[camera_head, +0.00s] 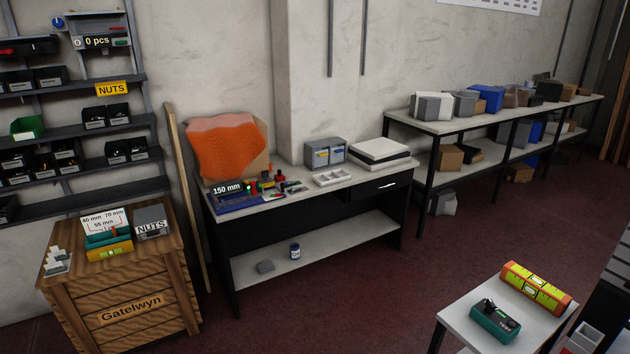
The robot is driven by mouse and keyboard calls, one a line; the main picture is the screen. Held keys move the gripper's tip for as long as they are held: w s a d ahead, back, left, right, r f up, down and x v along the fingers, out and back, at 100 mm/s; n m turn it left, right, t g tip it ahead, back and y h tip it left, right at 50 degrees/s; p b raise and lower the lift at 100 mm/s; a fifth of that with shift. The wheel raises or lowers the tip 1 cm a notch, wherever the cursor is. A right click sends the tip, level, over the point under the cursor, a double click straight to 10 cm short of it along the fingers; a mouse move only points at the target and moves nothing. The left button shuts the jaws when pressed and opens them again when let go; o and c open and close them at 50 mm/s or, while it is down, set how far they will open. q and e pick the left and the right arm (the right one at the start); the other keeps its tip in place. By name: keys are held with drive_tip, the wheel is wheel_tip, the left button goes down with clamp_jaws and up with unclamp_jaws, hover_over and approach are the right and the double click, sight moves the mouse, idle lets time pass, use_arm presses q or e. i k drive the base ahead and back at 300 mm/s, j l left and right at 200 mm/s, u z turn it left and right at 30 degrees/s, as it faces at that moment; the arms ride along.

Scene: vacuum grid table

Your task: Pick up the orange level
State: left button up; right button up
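The orange level (536,288) lies on a small white-topped table (456,318) at the lower right. It is a long bar with orange ends and edges and yellow-green faces, set slantwise near the table's far right edge. Nothing holds it. Neither of my grippers shows in this view.
A teal tester box (495,321) sits just in front of the level on the same table. Dark equipment and a grey bin (584,338) stand close at the right edge. A workbench (300,196), wooden crate (130,300) and loaded long shelf table (440,127) stand farther back. Red floor (350,300) is clear.

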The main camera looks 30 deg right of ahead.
sight(550, 298)
drive_tip(key=i+z, duration=0.4)
drive_tip(key=i+j+z, duration=0.1)
drive_tip(key=i+z, duration=0.3)
drive_tip(key=i, duration=0.2)
drive_tip(key=i+j+z, duration=0.35)
drive_tip(key=i, duration=0.15)
drive_tip(key=i+z, duration=0.2)
drive_tip(key=z, duration=0.25)
drive_tip(key=i+z, duration=0.25)
drive_tip(key=z, duration=0.25)
drive_tip(key=i+j+z, duration=0.15)
drive_tip(key=z, duration=0.3)
drive_tip(key=i+j+z, duration=0.15)
drive_tip(key=z, duration=0.35)
drive_tip(key=j, duration=0.1)
